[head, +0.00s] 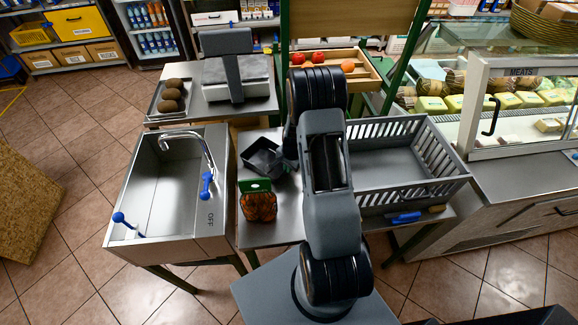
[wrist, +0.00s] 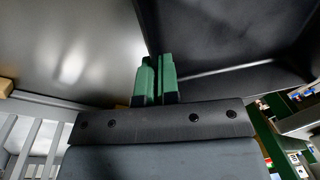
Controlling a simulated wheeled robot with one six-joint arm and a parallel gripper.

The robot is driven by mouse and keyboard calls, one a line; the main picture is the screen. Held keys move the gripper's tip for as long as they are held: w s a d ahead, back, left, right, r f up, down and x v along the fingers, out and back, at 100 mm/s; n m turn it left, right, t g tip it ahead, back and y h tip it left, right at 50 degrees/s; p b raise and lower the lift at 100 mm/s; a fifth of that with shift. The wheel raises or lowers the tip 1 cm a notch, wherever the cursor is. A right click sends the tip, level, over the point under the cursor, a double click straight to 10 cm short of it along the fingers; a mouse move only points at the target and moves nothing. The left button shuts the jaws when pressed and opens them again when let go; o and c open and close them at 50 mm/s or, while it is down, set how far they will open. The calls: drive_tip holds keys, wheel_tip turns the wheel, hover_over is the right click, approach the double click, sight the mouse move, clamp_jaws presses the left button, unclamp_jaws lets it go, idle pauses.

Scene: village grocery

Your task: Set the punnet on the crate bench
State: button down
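The punnet (head: 263,158) is a small black open tray at the back left of the crate bench (head: 275,236), a grey metal table. It looks empty and turned at an angle. I cannot tell whether it touches the bench top. In the wrist view the punnet (wrist: 225,40) fills the upper right. My gripper (wrist: 156,72) has green fingers close together, with the punnet's wall edge between them. In the head view my arm hides most of the gripper.
A grey slatted crate (head: 397,168) takes up the bench's right side. A netted bag of orange-brown items (head: 258,205) stands at the front left. A sink (head: 172,190) adjoins on the left. Behind are a scale (head: 238,75) and a wooden tray (head: 366,78) with fruit.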

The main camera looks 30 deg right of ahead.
drive_tip(key=shift+f, duration=0.2)
drive_tip(key=c, duration=1.4)
unclamp_jaws()
drive_tip(key=shift+o, duration=0.2)
drive_tip(key=shift+r, duration=0.15)
wheel_tip(320, 180, up, 11)
drive_tip(key=s+b, duration=0.1)
drive_tip(key=s+a+r+n+t, duration=0.1)
drive_tip(key=s+a+r+n, duration=0.1)
drive_tip(key=a+r+n, duration=0.3)
drive_tip(key=s+a+r+n, duration=0.1)
drive_tip(key=s+a+r, duration=0.15)
drive_tip(key=r, duration=0.35)
drive_tip(key=s+a+r+n+t, duration=0.1)
drive_tip(key=s+a+r+n, duration=0.2)
drive_tip(key=s+n, duration=0.1)
drive_tip(key=s+a+r+n, duration=0.3)
drive_tip(key=s+a, duration=0.1)
drive_tip(key=s, duration=0.3)
drive_tip(key=shift+s+a+r+n+t+h, duration=0.2)
drive_tip(key=shift+s+r+n+t+h, duration=0.1)
drive_tip(key=shift+n+t, duration=0.1)
